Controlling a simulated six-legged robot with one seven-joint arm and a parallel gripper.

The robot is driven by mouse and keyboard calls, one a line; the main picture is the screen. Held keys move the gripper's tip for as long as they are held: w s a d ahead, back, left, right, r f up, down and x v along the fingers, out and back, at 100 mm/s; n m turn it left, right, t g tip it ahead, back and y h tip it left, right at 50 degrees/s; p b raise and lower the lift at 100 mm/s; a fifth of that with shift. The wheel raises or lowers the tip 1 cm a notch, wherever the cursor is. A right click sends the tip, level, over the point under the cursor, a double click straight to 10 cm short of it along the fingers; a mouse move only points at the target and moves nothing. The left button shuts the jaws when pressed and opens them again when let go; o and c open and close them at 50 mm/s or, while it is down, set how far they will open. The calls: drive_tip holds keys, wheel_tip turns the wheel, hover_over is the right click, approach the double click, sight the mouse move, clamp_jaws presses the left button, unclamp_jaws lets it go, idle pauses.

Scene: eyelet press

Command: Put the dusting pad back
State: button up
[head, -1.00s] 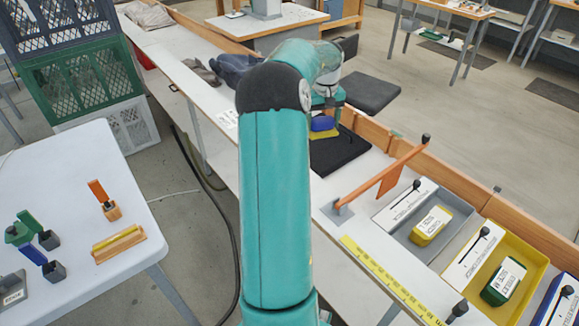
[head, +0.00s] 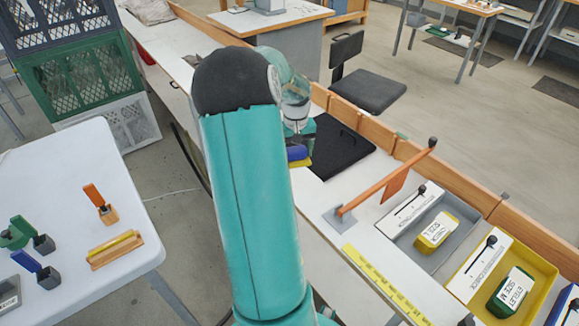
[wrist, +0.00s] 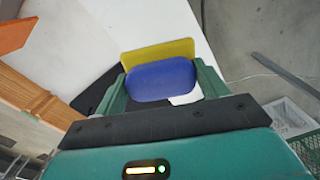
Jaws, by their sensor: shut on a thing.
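The dusting pad has a blue grip over a flat yellow pad. In the wrist view the blue grip (wrist: 160,80) sits between the two green fingers of my gripper (wrist: 163,88), which is shut on it. The yellow part (wrist: 158,51) shows beyond it. In the head view the dusting pad (head: 297,154) hangs just left of the black mat (head: 338,147), over the white bench, partly hidden by my arm. I cannot tell its exact height above the bench.
An orange bar on a stand (head: 385,186) rises from the bench, right of the mat. Beyond it are a grey tray (head: 408,238) and a yellow tray (head: 535,262). The white table (head: 70,180) at left holds a wooden block (head: 103,261) and several small tools.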

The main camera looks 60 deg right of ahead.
sight(289, 151)
drive_tip(key=shift+w+a+f, duration=0.25)
drive_tip(key=shift+a+f, duration=0.15)
drive_tip(key=shift+f, duration=0.15)
drive_tip(key=shift+w+a+f, duration=0.2)
drive_tip(key=shift+a+f, duration=0.2)
drive_tip(key=shift+f, duration=0.15)
drive_tip(key=shift+w+a+f, duration=0.1)
drive_tip(key=shift+a+f, duration=0.05)
drive_tip(key=shift+f, duration=1.55)
drive_tip(key=shift+f, duration=0.1)
drive_tip(key=o, duration=1)
wheel_tip(289, 151, up, 12)
drive_tip(key=shift+r, duration=0.1)
